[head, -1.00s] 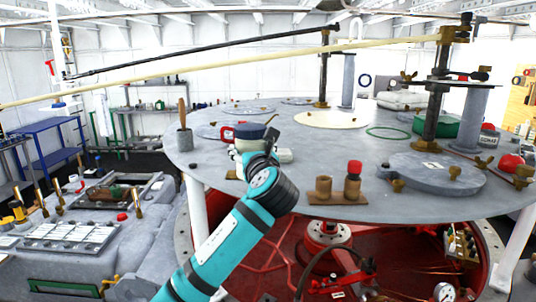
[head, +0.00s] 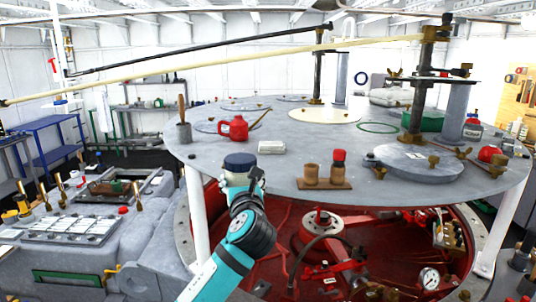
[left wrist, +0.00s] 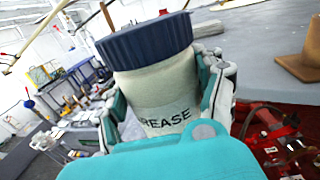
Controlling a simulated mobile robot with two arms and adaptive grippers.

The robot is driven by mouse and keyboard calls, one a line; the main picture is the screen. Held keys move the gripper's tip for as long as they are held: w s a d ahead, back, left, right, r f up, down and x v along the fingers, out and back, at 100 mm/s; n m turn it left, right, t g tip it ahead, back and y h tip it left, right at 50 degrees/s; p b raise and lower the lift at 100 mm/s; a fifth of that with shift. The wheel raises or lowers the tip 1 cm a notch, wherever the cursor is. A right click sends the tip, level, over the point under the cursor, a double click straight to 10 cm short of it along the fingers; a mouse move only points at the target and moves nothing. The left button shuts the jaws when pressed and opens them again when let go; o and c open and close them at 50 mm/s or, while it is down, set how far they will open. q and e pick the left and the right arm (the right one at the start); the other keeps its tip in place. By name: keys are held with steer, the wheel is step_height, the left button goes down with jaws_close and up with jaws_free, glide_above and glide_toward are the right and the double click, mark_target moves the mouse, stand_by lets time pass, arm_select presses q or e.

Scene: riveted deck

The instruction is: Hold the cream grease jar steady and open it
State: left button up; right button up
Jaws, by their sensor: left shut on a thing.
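The cream grease jar (left wrist: 160,88) has a dark blue ribbed lid (left wrist: 145,40) and a label whose visible letters read "REASE". The lid is on the jar. My left gripper (head: 240,178) is shut around the jar's body, with a finger on each side of it in the left wrist view (left wrist: 165,100). The jar is upright in the head view, where its blue lid (head: 239,162) shows above my fingers at the table's front edge. The lower part of the jar is hidden by my gripper. My right gripper is in neither view.
Below is an open red pit (head: 290,240) with machinery.

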arm_select(q)
steer(key=s+a+f+m+h, duration=0.1)
steer(key=s+a+f, duration=0.4)
steer(key=s+f, duration=0.35)
steer(key=s+a+f+h, duration=0.1)
steer(key=s+a+f, duration=0.4)
steer(key=s+f, duration=0.35)
steer(key=s+a+f+m+h, duration=0.1)
steer(key=s+a, duration=0.1)
steer(key=s, duration=0.8)
step_height(320, 180, down, 15)
steer(key=b, duration=1.4)
steer(key=shift+w+a+b, duration=0.2)
steer(key=shift+b, duration=0.1)
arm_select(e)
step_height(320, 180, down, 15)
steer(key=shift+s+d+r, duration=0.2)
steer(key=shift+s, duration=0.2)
arm_select(q)
steer(key=shift+r, duration=0.1)
